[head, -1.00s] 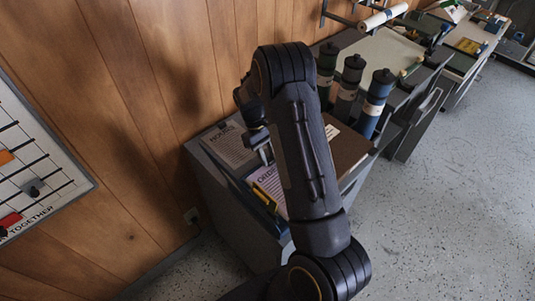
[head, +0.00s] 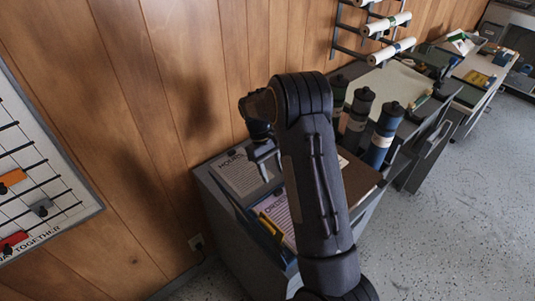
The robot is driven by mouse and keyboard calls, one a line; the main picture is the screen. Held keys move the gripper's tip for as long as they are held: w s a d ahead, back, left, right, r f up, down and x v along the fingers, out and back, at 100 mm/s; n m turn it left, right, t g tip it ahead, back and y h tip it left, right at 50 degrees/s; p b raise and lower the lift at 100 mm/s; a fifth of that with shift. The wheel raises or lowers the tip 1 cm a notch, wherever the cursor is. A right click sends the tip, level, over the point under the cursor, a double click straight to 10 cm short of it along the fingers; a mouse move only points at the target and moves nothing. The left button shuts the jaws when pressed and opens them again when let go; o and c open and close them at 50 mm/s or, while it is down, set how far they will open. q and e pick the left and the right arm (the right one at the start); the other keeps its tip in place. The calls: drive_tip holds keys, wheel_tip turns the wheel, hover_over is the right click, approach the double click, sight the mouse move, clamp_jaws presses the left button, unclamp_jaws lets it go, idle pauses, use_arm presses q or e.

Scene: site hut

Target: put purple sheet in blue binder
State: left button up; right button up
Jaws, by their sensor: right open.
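A pale purple sheet with a printed heading (head: 277,209) lies on the slanted top of the grey cabinet, partly hidden by my right arm. A narrow dark blue edge (head: 238,208) shows along its left side; I cannot tell whether this is the blue binder. My right gripper (head: 264,166) is open and points down over the right part of a greyish sheet headed HOURS, just behind the purple sheet. I see nothing between its fingers. I cannot tell its exact height above the cabinet top. My left gripper is not in view.
The HOURS sheet (head: 236,173) lies at the back of the cabinet top. A yellow-and-dark item (head: 270,226) lies at the purple sheet's lower left. A wood wall is behind.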

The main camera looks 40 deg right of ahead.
drive_tip(key=v, duration=0.7)
idle(0.4)
